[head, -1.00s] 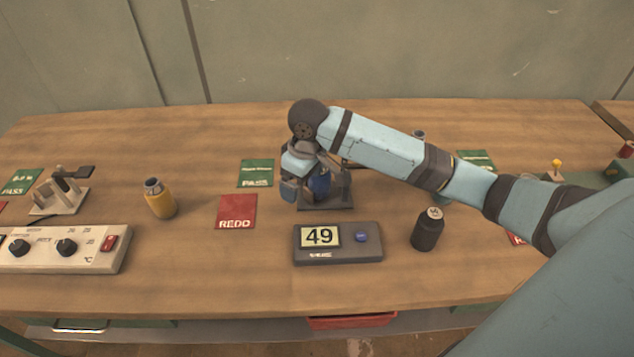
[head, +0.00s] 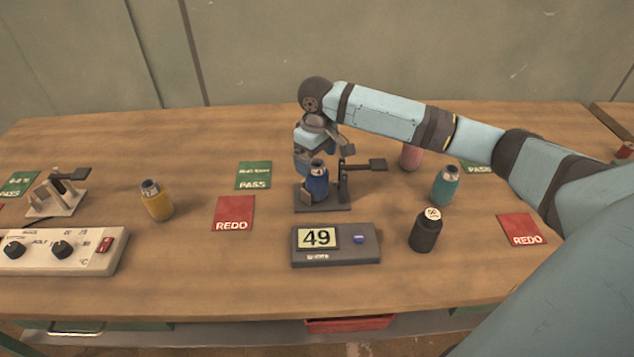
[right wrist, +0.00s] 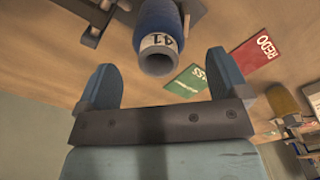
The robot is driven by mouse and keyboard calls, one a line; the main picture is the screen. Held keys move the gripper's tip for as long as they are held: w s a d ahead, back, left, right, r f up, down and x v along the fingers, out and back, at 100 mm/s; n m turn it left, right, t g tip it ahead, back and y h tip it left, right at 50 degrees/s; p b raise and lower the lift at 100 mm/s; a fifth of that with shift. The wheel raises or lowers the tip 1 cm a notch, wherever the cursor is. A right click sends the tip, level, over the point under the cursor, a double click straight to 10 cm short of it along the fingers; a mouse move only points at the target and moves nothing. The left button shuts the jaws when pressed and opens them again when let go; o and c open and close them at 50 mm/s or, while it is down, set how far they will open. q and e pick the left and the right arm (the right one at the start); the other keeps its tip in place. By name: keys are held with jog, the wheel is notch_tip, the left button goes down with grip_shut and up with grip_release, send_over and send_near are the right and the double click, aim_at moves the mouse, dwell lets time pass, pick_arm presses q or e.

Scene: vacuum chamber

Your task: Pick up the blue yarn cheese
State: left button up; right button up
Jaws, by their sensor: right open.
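The blue yarn cheese (head: 318,184) stands upright on the dark plate of a stand (head: 335,207) behind the counter box. My right gripper (head: 311,156) is just behind and above it, open and empty. In the right wrist view the blue cheese (right wrist: 157,22) shows its numbered, hollow end, lying beyond the two spread blue fingers (right wrist: 163,82) and lined up with the gap between them. I see no contact. My left gripper is in neither view.
A counter box (head: 336,246) reading 49 sits in front of the stand. A yellow cheese (head: 156,203) and red REDO card (head: 234,212) are left, with bare table between.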

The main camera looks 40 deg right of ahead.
aim_at(317, 172)
notch_tip(317, 172, down, 5)
jog(key=shift+d+f, duration=0.1)
jog(key=shift+f, duration=0.05)
jog(key=c, duration=1.1)
